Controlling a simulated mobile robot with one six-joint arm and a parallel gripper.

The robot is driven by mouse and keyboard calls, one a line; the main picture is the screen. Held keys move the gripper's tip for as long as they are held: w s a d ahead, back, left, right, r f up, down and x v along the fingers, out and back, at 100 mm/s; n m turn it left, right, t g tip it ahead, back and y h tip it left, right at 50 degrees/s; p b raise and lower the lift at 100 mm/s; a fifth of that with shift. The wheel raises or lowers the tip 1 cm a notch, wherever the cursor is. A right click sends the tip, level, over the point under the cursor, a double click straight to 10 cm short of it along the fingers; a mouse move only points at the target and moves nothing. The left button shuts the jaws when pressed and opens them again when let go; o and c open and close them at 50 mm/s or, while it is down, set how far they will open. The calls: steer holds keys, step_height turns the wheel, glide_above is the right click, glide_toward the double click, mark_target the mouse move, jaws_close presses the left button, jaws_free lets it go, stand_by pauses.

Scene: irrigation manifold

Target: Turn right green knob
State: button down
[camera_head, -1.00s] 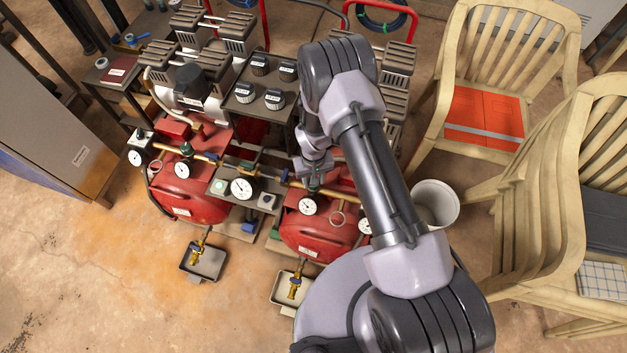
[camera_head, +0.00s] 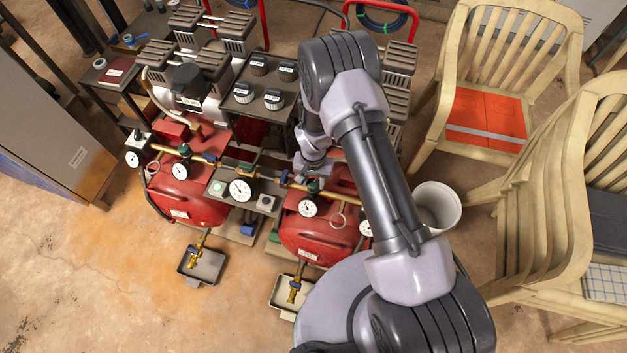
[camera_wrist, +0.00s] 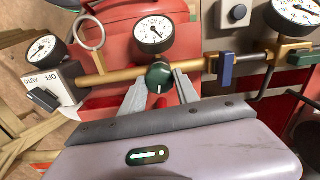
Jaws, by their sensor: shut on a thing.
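The right green knob (camera_wrist: 159,76) is a dark green round knob with a white mark on its face. It sits on the brass pipe (camera_wrist: 112,78) just below a white pressure gauge (camera_wrist: 153,35) in the wrist view. My gripper (camera_wrist: 160,85) is shut on this knob, with one grey finger on each side of it. In the head view the knob (camera_head: 313,187) shows only partly, below my gripper (camera_head: 314,172), whose fingers are mostly hidden. The left green knob (camera_head: 184,150) stands apart on the left end of the pipe.
Red tanks (camera_head: 188,200) lie below the pipe. A blue valve handle (camera_wrist: 226,70), a metal ring (camera_wrist: 90,32) and an OFF/AUTO switch box (camera_wrist: 50,88) are near my gripper. A white bucket (camera_head: 437,205) and wooden chairs (camera_head: 470,50) stand to the right.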

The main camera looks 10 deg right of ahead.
mark_target(313, 182)
steer(key=c, duration=0.9)
jaws_free()
steer(key=shift+r, duration=0.1)
step_height(313, 182, up, 17)
steer(key=p, duration=0.6)
steer(key=shift+r, duration=0.15)
